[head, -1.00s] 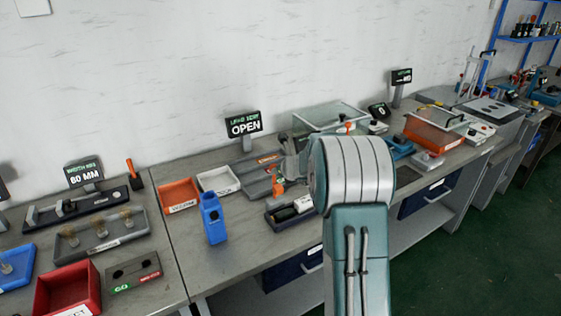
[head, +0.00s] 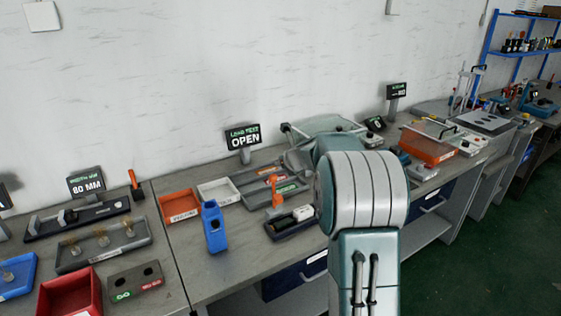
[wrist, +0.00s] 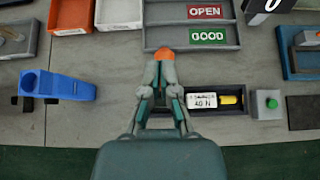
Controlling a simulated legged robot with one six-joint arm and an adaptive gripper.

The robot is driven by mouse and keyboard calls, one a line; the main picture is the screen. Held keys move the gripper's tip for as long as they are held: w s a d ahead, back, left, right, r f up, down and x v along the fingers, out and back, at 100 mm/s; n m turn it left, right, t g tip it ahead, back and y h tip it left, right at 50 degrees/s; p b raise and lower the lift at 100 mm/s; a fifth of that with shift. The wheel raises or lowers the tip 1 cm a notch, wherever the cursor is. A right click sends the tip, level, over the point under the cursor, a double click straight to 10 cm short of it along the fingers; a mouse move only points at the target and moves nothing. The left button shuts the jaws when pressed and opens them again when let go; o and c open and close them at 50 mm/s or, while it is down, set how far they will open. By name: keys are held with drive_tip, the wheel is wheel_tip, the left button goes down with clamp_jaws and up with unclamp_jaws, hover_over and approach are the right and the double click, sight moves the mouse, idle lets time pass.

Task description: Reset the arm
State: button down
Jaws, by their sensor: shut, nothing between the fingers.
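My gripper (wrist: 165,70) is shut in the wrist view, with its fingertips together above the bench. An orange shape (wrist: 165,53) shows just beyond the tips; I cannot tell whether it touches them. A dark tray (wrist: 245,112) with a white "40 N" block and a yellow-ended piece lies to the right of the fingers. A grey two-row tray (wrist: 160,40) with "OPEN" and "GOOD" labels lies beyond the tips. In the head view my arm reaches over the bench, and my gripper cannot be made out clearly there.
A blue upright holder (head: 214,228) stands left of the dark tray. Orange (head: 180,206) and white (head: 218,191) bins sit behind it. A "LOAD TEST OPEN" sign (head: 243,137) stands at the back. A red bin (head: 70,296) is at front left. Bare bench (head: 215,275) shows at the front.

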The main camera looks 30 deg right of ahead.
drive_tip(key=shift+d+r, duration=0.4)
drive_tip(key=s+a+r+n+g+y, duration=0.1)
drive_tip(key=s+a+r+n, duration=0.3)
drive_tip(key=s+a+n, duration=0.45)
drive_tip(key=s+a+r+n+g+y, duration=0.15)
drive_tip(key=s+a+r+n, duration=0.25)
drive_tip(key=s+a+n, duration=0.5)
drive_tip(key=s+a+f+n+g+h, duration=0.1)
drive_tip(key=s+a+f+n, duration=0.1)
drive_tip(key=s+n, duration=0.7)
drive_tip(key=s+a+f+n+g+h, duration=0.2)
drive_tip(key=s+n, duration=0.7)
drive_tip(key=s, duration=0.5)
drive_tip(key=shift+s+a+f, duration=0.25)
drive_tip(key=shift+a+f, duration=0.45)
drive_tip(key=shift+a, duration=0.45)
